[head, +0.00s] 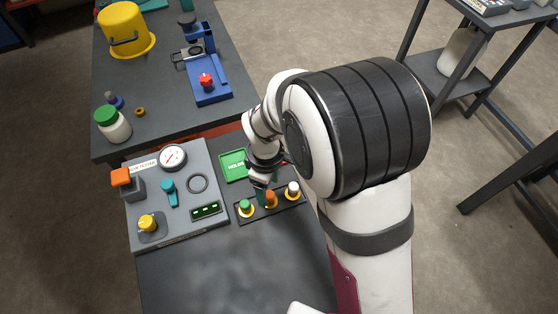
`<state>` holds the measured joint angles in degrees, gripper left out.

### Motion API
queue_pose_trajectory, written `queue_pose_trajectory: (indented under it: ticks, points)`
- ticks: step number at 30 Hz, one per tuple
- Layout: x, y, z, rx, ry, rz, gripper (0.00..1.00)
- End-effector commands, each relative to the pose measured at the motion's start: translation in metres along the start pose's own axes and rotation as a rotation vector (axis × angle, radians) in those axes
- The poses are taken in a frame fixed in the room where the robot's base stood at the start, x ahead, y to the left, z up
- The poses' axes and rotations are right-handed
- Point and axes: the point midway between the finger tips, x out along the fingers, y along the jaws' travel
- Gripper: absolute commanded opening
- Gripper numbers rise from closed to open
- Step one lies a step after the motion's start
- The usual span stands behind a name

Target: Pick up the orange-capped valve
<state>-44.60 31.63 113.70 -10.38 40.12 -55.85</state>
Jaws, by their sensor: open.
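The orange-capped valve (270,198) stands in a dark rack (258,217) on the grey table. It is in the middle, between a green-capped valve (246,207) on its left and a white-capped valve (292,189) on its right. My gripper (263,189) is open and points down, just above or at the orange-capped valve. Its fingers are small and dark here, and I cannot tell whether they touch the valve or straddle it. My arm hides the area to the right of the rack.
A grey tester panel (180,230) with a gauge (173,157), an orange-topped block (121,178) and a yellow knob (148,222) stands left of the rack. A green labelled plate (233,166) lies behind the rack. The table in front is clear. A blue fixture (209,88) stands farther back.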

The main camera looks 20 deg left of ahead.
Motion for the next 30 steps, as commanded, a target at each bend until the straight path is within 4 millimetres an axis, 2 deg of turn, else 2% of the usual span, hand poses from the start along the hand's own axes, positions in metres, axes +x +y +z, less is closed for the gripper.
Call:
queue_pose_trajectory:
  ticks: [3,6,14,25,30]
  points:
    - [0.026,-0.002,0.003,0.000,-0.004,-0.004,0.69]
    - [0.040,-0.002,0.002,0.003,-0.003,-0.003,0.69]
    - [0.044,-0.001,0.002,0.003,0.000,0.000,0.68]
    - [0.043,-0.001,0.002,0.003,-0.001,0.000,0.01]
    - [0.043,-0.001,0.002,0.003,-0.001,0.000,0.00]
